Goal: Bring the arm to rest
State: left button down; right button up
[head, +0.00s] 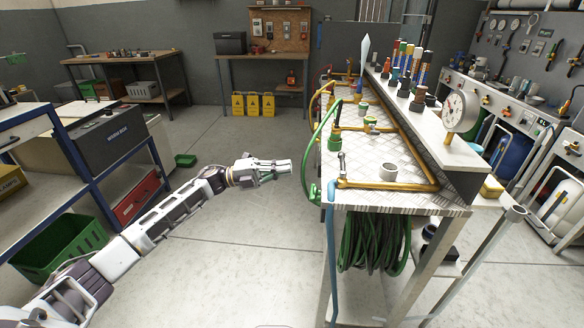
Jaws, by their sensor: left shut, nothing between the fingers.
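My left arm comes in from the lower left and stretches out over the open floor. Its gripper (279,170) is shut and empty, in front of the left edge of the metal workbench (365,188). It looks apart from the bench and from the green hose (310,150) that loops over the bench's side. My right gripper does not show.
A blue-framed rack (75,160) and green crate (60,247) stand left.

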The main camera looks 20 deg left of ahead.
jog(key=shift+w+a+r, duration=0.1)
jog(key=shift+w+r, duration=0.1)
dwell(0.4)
